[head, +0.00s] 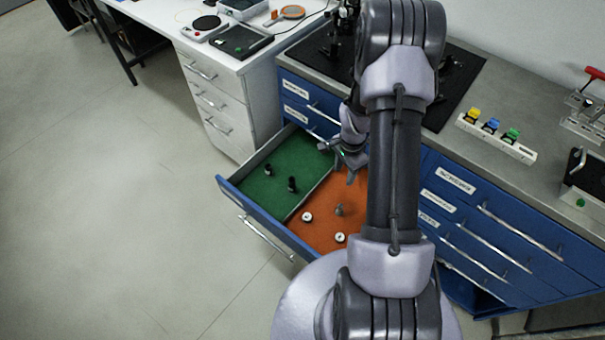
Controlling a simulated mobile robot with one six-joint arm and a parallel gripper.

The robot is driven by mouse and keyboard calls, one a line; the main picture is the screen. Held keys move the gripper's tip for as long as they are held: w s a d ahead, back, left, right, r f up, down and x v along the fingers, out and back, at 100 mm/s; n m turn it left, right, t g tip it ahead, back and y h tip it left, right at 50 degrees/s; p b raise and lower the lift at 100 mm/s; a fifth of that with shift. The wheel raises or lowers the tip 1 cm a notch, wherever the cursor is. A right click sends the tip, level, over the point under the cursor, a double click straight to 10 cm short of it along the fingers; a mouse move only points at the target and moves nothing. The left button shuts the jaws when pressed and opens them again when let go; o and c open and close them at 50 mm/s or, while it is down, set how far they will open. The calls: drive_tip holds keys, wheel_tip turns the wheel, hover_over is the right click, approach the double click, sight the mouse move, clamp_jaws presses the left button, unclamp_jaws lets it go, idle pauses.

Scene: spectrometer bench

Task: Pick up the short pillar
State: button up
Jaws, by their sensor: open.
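An open blue drawer (223,186) has a green section on the left and an orange section on the right. Two dark upright pillars stand in the green section: one further back (268,170) and one nearer the divider (292,184). A small grey upright piece (339,209) stands in the orange section. Which of these is the short pillar I cannot tell for sure at this size. My gripper (339,163) is open over the back part of the drawer, to the right of the dark pillars and above the grey piece in the picture. My arm hides the drawer's right side.
Two white round pieces (307,216) lie in the orange section near its front. The drawer walls and the divider (318,190) stand up around the pieces. The worktop (465,95) overhangs behind. The floor (120,200) at left is clear.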

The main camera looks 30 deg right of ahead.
drive_tip(key=b, duration=0.4)
hover_over(340, 206)
drive_tip(key=shift+m, duration=0.3)
drive_tip(key=f, duration=1.4)
drive_tip(key=shift+w+d+f, duration=0.25)
drive_tip(key=shift+w+d, duration=0.05)
drive_tip(key=shift+d, duration=0.1)
drive_tip(key=f+b, duration=0.2)
drive_tip(key=f, duration=0.1)
drive_tip(key=f+b, duration=0.1)
drive_tip(key=f, duration=0.1)
drive_tip(key=shift+s+a+f, duration=0.25)
drive_tip(key=shift+s+a, duration=0.05)
drive_tip(key=shift+r, duration=0.15)
drive_tip(key=shift+c, duration=0.5)
clamp_jaws()
